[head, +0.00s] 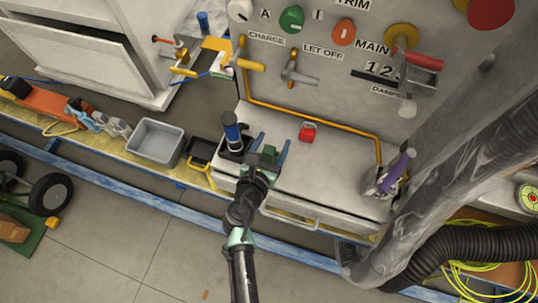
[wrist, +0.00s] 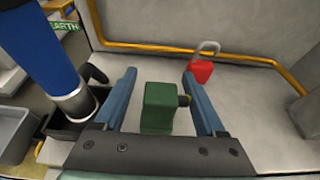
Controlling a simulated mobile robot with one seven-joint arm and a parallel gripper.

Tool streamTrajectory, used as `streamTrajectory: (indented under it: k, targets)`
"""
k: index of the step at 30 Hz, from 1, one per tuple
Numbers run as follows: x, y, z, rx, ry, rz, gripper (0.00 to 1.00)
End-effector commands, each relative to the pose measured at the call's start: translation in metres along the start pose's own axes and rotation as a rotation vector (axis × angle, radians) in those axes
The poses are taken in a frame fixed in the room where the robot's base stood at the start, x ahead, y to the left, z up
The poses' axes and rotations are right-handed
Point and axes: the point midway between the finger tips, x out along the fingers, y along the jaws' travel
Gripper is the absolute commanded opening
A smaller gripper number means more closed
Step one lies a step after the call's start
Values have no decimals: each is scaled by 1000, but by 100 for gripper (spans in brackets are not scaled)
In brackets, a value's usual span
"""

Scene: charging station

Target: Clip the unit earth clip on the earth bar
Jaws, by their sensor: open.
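My gripper (head: 270,148) is open over the grey bench top, with its two blue fingers apart. In the wrist view the fingers (wrist: 160,95) stand on either side of a green block (wrist: 160,108) with a small brass-like stub on its right side. Gaps show between block and fingers. The block also shows in the head view (head: 268,154); it may be the unit earth clip, but I cannot tell for sure. A green EARTH label (wrist: 62,26) is at the upper left in the wrist view. A yellow bar (head: 184,72) left of the panel may be the earth bar.
A blue-handled tool (head: 232,130) stands in a dark holder close left of my gripper. A red padlock (head: 307,131) lies behind it to the right. A purple-handled clamp (head: 398,170) and a large hose (head: 455,170) are at right. A grey bin (head: 155,143) is at left.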

Motion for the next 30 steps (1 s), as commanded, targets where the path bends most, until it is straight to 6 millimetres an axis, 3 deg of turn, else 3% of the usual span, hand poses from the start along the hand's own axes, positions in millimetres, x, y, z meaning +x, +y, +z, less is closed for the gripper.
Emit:
streamTrajectory:
  k: [8,21,30]
  targets:
    - [4,0,0,0,1,0,72]
    - [4,0,0,0,0,0,0]
    - [4,0,1,0,-1,1,0]
